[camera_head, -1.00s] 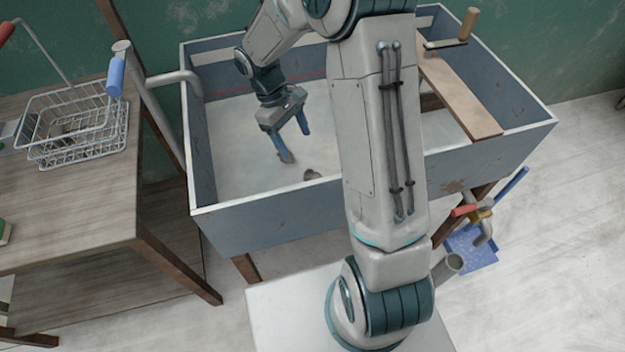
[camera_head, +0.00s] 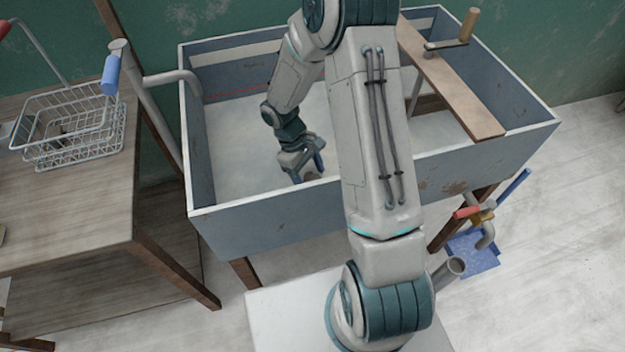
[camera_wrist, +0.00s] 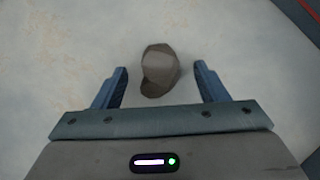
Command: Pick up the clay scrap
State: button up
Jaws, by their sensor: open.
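The clay scrap (camera_wrist: 160,70) is a grey-brown lump lying on the pale floor of the blue-grey trough (camera_head: 275,215). In the wrist view it sits between and slightly beyond the fingertips of my gripper (camera_wrist: 160,82), with a gap on each side. My gripper is open and empty, fingers spread around the scrap's near end. In the head view my gripper (camera_head: 308,172) is low inside the trough near its front wall. There the scrap is mostly hidden behind the gripper and the wall.
A wooden board (camera_head: 455,85) with a crank handle lies across the trough's right side. The trough's front wall stands close to my gripper. A wooden table (camera_head: 70,205) with a wire basket (camera_head: 75,125) is at left. The trough floor to the left is clear.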

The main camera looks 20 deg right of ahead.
jog(key=shift+f, duration=0.1)
jog(key=c, duration=1.1)
